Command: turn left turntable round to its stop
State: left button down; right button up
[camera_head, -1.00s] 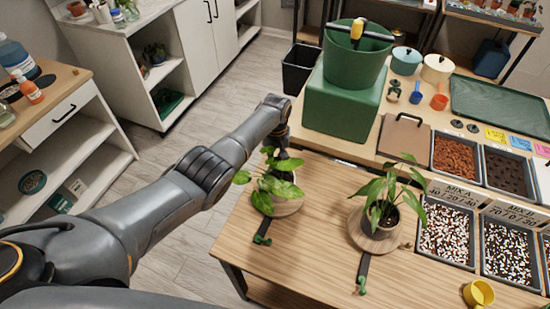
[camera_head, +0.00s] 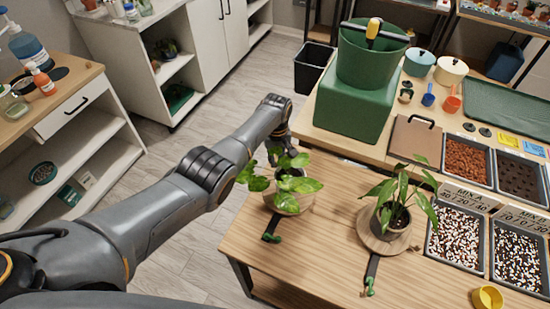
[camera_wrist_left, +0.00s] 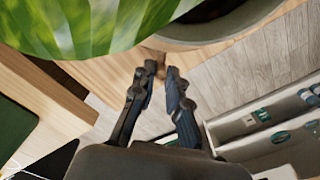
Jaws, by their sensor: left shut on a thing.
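The left turntable (camera_head: 281,209) is a round wooden disc near the table's left edge, bearing a pot with a variegated leafy plant (camera_head: 290,183). A dark strip with a green end piece (camera_head: 270,237) lies in front of it. My left gripper (camera_head: 277,152) reaches in behind this plant, and leaves partly hide its fingers. In the left wrist view, my left gripper's fingers (camera_wrist_left: 163,74) are nearly together at the turntable's wooden edge (camera_wrist_left: 212,50), shut on a small part of it. Exactly what they grip is hard to see. My right gripper is not in view.
A second turntable (camera_head: 375,241) with a potted plant (camera_head: 393,213) stands to the right, with its own dark strip. A green block bearing a green bucket (camera_head: 372,55) stands behind. Trays of soil mix (camera_head: 458,232) are at the right.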

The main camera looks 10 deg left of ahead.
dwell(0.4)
pick_arm(q)
jog(key=c, duration=1.3)
grip_release()
jog(key=shift+c, duration=0.2)
jog(key=shift+r, duration=0.15)
notch_tip(320, 180, up, 12)
